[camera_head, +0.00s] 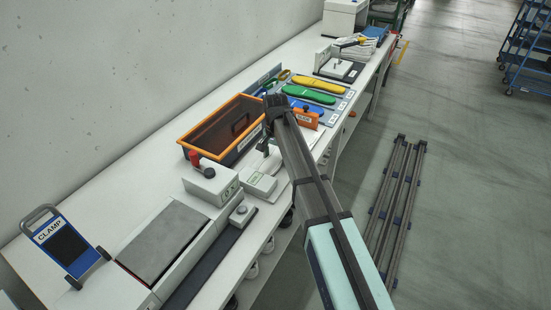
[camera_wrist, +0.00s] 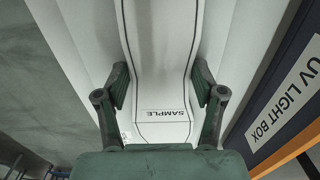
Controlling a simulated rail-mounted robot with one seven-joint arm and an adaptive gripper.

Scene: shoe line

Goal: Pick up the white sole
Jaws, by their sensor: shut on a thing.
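The white sole (camera_wrist: 160,50) fills the middle of the wrist view, with a black outline and a label reading SAMPLE. The two dark green fingers of my gripper (camera_wrist: 161,88) press in on its left and right sides, shut on it. In the head view my gripper (camera_head: 264,145) points down beside the orange-rimmed box, partly hidden by my arm. A white piece below it, probably the sole (camera_head: 268,166), shows only in part there. I cannot tell whether the sole is clear of the bench.
The orange-rimmed UV light box (camera_head: 189,147) stands just left of my gripper. Yellow (camera_head: 318,82) and green (camera_head: 308,95) soles lie beyond it. A small orange block (camera_head: 306,118) is close to my arm. A white press with a red knob (camera_head: 209,182) and a CLAMP stand (camera_head: 64,244) are nearer.

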